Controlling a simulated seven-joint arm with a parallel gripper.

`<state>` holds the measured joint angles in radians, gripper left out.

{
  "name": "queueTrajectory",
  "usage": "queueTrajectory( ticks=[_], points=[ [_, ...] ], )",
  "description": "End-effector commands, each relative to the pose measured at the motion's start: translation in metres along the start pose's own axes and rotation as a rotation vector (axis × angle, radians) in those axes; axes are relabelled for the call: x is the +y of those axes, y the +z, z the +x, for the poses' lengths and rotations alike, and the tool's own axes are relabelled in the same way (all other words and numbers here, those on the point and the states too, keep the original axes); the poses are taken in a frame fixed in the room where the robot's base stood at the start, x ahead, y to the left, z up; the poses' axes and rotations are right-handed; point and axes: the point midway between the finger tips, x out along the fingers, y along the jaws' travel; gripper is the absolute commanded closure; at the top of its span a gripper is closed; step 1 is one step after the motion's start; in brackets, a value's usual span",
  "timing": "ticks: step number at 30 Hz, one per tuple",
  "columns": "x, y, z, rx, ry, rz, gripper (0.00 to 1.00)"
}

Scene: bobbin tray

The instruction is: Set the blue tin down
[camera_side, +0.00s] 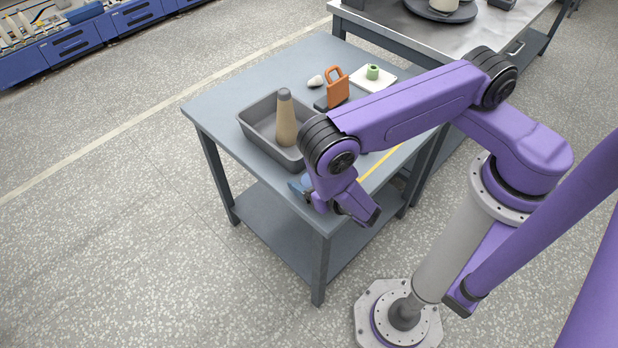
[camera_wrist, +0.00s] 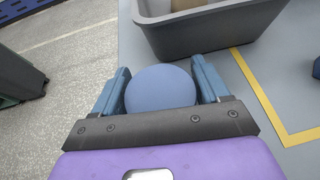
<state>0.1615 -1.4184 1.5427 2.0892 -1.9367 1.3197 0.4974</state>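The blue tin (camera_wrist: 160,88) is seen from above in the wrist view, as a round blue top between the two blue fingers of my gripper (camera_wrist: 161,85). Both fingers appear to press on its sides. In the side view my gripper (camera_side: 300,188) is at the table's near corner, and the tin (camera_side: 308,182) shows only as a small blue patch, mostly hidden by my arm. I cannot tell whether its underside touches the table.
A grey tray (camera_side: 252,133) holding a tan cone (camera_side: 286,125) stands just beyond my gripper. A yellow line (camera_wrist: 262,95) marks the table (camera_side: 215,108) right of the tin. An orange handled block (camera_side: 337,92) and a green piece (camera_side: 372,72) on a white plate (camera_side: 385,83) stand farther back.

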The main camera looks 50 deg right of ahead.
Motion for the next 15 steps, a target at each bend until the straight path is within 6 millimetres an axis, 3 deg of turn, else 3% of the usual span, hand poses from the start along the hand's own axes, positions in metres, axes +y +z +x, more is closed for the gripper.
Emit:
queueTrajectory(
  ticks=[12,15],
  points=[
    [0.0,0.003,-0.001,0.0,0.0,0.0,0.08],
    [0.002,0.002,-0.01,0.002,0.006,-0.004,0.08]
  ],
)
